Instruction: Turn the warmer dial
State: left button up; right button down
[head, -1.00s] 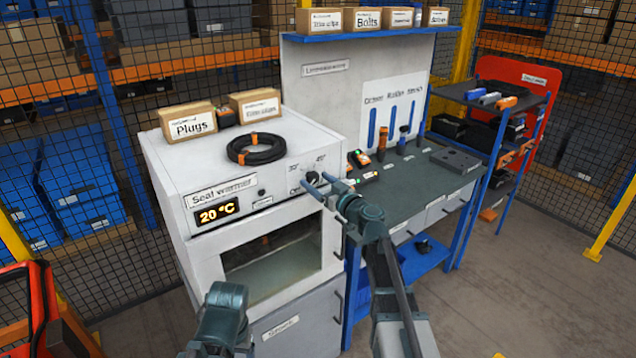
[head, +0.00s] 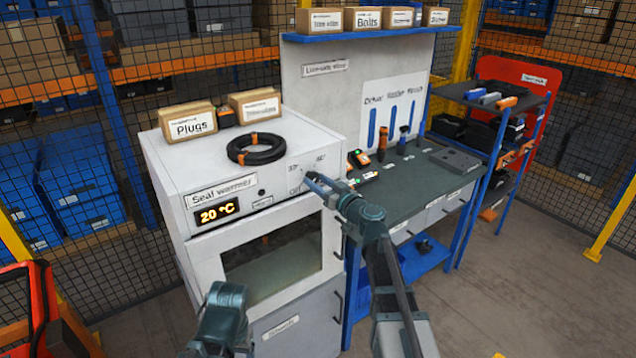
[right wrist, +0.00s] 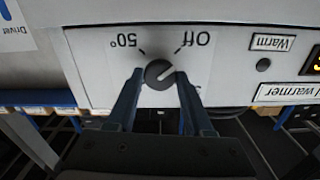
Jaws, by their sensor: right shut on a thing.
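The seal warmer (head: 165,175) is a white cabinet with a glass-fronted chamber and a display (head: 217,213) reading 20 °C. In the right wrist view its small dark round dial (right wrist: 159,74) sits on the front panel between the "50°" and "Off" marks, which appear upside down. The dial's pale pointer line is turned toward "Off". My right gripper (head: 314,181) is at the panel. In the right wrist view its two fingers (right wrist: 159,82) are shut on the dial, one on each side. In the head view the gripper hides the dial.
A black hose coil (head: 256,149) and boxes, one marked Plugs (head: 188,122), lie on top of the warmer. A workbench (head: 425,180) with hand tools adjoins it on the right. A shelf rack (head: 500,125) stands farther right. Floor at right is open.

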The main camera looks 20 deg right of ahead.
jog(key=m, duration=1.3)
jog(key=shift+m, duration=0.3)
jog(key=m, duration=1.2)
jog(key=shift+m, duration=0.3)
jog(key=m, duration=0.4)
jog(key=shift+m, duration=2.1)
